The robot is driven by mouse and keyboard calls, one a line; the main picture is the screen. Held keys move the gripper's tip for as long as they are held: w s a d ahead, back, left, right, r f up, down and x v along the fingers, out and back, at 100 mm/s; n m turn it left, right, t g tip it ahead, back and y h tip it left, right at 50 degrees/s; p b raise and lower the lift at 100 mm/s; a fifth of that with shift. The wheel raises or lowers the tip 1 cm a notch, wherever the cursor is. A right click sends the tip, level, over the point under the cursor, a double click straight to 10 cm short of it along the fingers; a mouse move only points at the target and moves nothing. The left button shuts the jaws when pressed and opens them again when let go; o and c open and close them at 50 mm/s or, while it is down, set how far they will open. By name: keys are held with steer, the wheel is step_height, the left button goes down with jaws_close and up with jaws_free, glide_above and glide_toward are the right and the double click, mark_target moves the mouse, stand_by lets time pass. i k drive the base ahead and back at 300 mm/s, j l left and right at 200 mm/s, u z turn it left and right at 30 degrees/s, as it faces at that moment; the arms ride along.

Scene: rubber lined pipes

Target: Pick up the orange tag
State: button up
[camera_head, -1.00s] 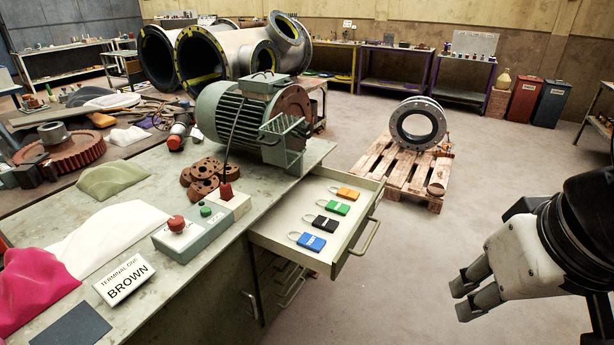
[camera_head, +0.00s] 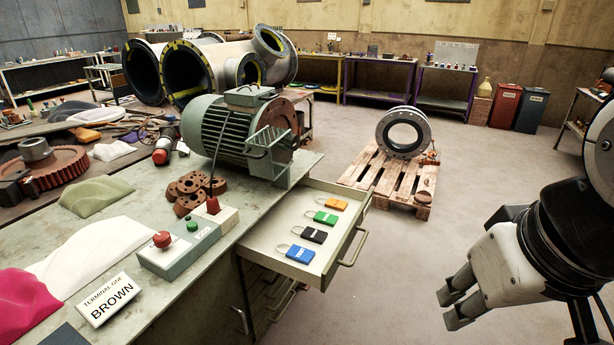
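The orange tag (camera_head: 335,205) lies in the open drawer (camera_head: 266,254), at its far end. A green tag (camera_head: 325,217), a black tag (camera_head: 314,235) and a blue tag (camera_head: 300,253) lie in a row nearer to me in the same drawer. Each tag has a thin loop at its left. My gripper (camera_head: 449,308) is at the lower right, above the floor and well to the right of the drawer, touching nothing. Two fingers show with a small gap between them, pointing left and down. Nothing shows between them.
The drawer sticks out of a green workbench (camera_head: 213,290), its handle (camera_head: 354,249) facing right. A green motor (camera_head: 240,135), a button box (camera_head: 180,250) and a sign (camera_head: 108,300) stand on the bench. A pallet (camera_head: 392,183) with a pipe ring is beyond. Floor between drawer and gripper is clear.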

mark_target(333, 203)
steer(key=i+l, duration=0.3)
steer(key=i, duration=0.2)
steer(key=i+l+z, duration=0.1)
steer(key=i+l, duration=0.25)
steer(key=i, duration=0.15)
steer(key=i+l+z, duration=0.1)
steer(key=i+l, duration=0.15)
steer(key=i, duration=0.25)
steer(key=i+l, duration=0.25)
steer(key=i, duration=0.25)
